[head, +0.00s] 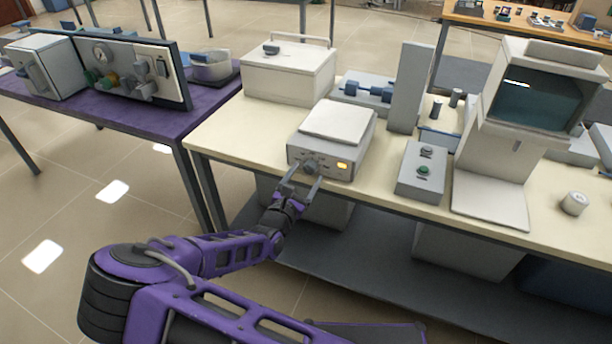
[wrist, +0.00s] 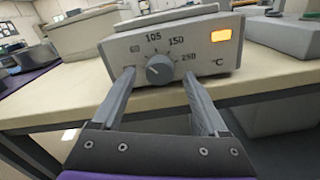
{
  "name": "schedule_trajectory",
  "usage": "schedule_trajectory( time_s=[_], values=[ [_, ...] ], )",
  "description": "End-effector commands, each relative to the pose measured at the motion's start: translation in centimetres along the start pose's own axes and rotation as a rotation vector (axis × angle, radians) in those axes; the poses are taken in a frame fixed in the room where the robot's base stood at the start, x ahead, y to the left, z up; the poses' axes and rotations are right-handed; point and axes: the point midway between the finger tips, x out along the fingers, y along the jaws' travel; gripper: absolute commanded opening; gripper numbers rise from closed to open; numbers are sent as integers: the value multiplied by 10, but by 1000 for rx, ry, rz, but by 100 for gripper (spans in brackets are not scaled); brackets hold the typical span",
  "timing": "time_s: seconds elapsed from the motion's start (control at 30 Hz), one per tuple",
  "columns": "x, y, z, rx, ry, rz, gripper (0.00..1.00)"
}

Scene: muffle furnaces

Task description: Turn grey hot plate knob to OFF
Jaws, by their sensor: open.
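The grey hot plate (head: 352,138) sits near the front edge of the cream bench, with a pale square top plate. Its dark grey round knob (head: 312,167) is on the front panel and also shows in the wrist view (wrist: 159,70). Scale marks including 105 and 150 surround the knob; its exact pointer setting is hard to read. An orange indicator (wrist: 221,35) glows at the panel's right. My gripper (head: 305,186) is open in front of the panel. In the wrist view its two fingertips (wrist: 158,78) are either side of the knob, with nothing held; contact is unclear.
A white box with a handle (head: 290,72) stands behind left. The bench front edge (wrist: 60,118) runs below my fingers.

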Motion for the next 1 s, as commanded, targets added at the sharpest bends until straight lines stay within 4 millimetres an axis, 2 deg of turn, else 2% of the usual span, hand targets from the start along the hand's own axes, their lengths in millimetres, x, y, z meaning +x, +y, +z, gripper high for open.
schedule_trajectory(
  time_s=[0.1,0.37,0.8,1.0],
  values=[
    [6,0,0,0,-1,0,76],
    [7,0,0,0,-1,0,76],
    [7,0,0,0,0,0,0],
    [7,0,1,-7,0,-1,0]
  ],
)
